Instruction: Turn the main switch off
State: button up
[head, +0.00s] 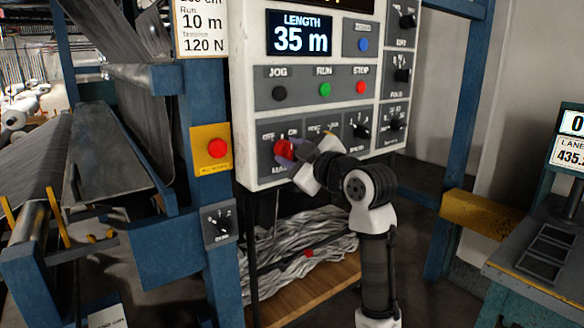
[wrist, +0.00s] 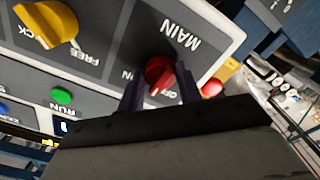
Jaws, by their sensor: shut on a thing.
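The main switch is a red rotary knob (head: 285,148) at the lower left of the grey control panel. It also shows in the wrist view as a red knob (wrist: 160,72) beside the MAIN label, which appears upside down there. The OFF lettering is partly visible by the knob, and the ON lettering is partly covered. My gripper (head: 288,154) reaches the knob from the right in the head view. In the wrist view its two dark fingers (wrist: 160,88) stand on either side of the knob, shut on it. Which mark the knob points to I cannot tell.
A yellow knob (wrist: 45,22) sits on the plate beside the main switch. Black JOG (head: 279,93), green RUN (head: 325,89) and red STOP (head: 361,87) buttons are above. A red button on a yellow plate (head: 211,160) is on the blue post to the left.

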jog(key=n+b, duration=0.3)
jog(key=n, duration=0.1)
jog(key=shift+f+n, duration=0.1)
jog(key=shift+n, duration=0.2)
jog(key=shift+n+b, duration=1.15)
jog(key=shift+n, duration=1.35)
jog(key=shift+r, duration=0.2)
jog(key=o, duration=1)
jog(key=b+v, duration=0.2)
jog(key=v, duration=1.1)
jog(key=shift+s+d, duration=0.25)
jog(key=shift+s, duration=0.1)
